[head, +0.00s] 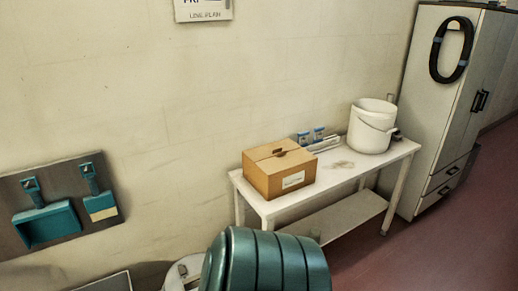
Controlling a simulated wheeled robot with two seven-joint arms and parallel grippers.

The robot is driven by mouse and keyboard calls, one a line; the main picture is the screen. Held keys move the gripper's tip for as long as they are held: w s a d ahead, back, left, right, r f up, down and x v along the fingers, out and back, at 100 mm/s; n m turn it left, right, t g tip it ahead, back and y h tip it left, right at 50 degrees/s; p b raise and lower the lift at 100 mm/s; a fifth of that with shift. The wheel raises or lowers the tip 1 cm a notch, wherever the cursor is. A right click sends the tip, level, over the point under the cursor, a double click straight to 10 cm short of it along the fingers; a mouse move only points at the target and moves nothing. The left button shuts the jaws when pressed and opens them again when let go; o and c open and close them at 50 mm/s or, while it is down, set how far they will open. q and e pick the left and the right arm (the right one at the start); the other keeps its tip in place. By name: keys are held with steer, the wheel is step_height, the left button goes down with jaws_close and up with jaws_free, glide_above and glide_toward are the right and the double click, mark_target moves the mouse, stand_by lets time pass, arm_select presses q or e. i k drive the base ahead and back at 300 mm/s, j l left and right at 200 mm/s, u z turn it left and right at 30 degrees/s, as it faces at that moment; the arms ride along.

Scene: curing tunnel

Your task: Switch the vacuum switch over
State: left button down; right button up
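I cannot make out a vacuum switch in the head view. Neither of my grippers is in view. A teal ribbed rounded body (265,262) fills the bottom middle and is cut off by the lower edge. I cannot tell what it is, and no switch shows on it. A whitish object (186,272) stands partly hidden behind its left side.
A white table (262,206) stands against the wall with a cardboard box (279,170) and a white bucket (371,127). A grey cabinet (431,110) with a black coil (437,66) stands right. A wall board (20,207) holds teal cleaning tools. Reddish floor (440,235) is clear at right.

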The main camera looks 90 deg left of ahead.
mark_target(181, 270)
steer(key=u, duration=3.4)
